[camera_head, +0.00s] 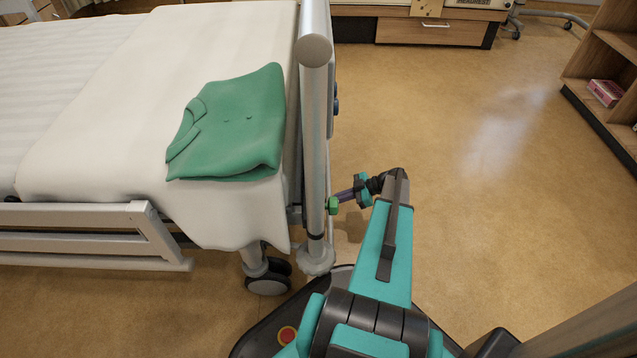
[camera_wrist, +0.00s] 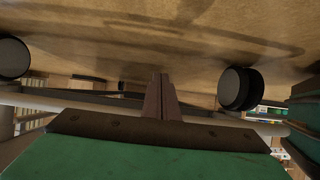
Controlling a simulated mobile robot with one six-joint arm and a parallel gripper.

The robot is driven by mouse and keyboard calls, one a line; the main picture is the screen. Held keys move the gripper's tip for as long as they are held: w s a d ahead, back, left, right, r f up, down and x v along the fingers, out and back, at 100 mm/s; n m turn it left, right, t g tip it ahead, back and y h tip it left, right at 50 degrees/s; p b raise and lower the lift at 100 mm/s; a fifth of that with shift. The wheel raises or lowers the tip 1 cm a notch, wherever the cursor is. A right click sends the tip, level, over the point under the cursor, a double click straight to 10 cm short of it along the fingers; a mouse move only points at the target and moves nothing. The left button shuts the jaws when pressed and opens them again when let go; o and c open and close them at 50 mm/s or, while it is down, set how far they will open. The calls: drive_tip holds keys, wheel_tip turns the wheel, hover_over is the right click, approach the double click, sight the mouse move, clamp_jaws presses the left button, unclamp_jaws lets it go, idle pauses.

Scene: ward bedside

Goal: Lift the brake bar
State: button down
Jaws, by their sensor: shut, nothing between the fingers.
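A pale horizontal bar (camera_wrist: 75,101) crosses the wrist view between two dark caster wheels; it seems to be the brake bar. My gripper (camera_wrist: 160,78) is shut and empty, its dark fingers together in front of the bar's middle. I cannot tell whether they touch it. The wrist picture is upside down, with the floor at the top. In the head view my gripper's green end (camera_head: 333,206) is low beside the bed's end post, with its fingertips hidden. The bar cannot be made out in the head view.
The bed's end post (camera_head: 315,130) stands left of my arm. A caster wheel (camera_head: 268,284) is below it. A green folded garment (camera_head: 230,125) lies on the bed. A cabinet (camera_head: 430,30) stands at the back and a shelf (camera_head: 610,60) at the right. Floor between is clear.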

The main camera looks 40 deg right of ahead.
drive_tip(key=s+d, duration=0.1)
drive_tip(key=d, duration=0.1)
drive_tip(key=s+d+f+b, duration=0.1)
drive_tip(key=s+d, duration=0.1)
drive_tip(key=shift+s+d+f, duration=0.1)
drive_tip(key=shift+s+d, duration=0.05)
drive_tip(key=shift+s, duration=0.15)
idle(0.5)
drive_tip(key=shift+s, duration=0.15)
idle(0.4)
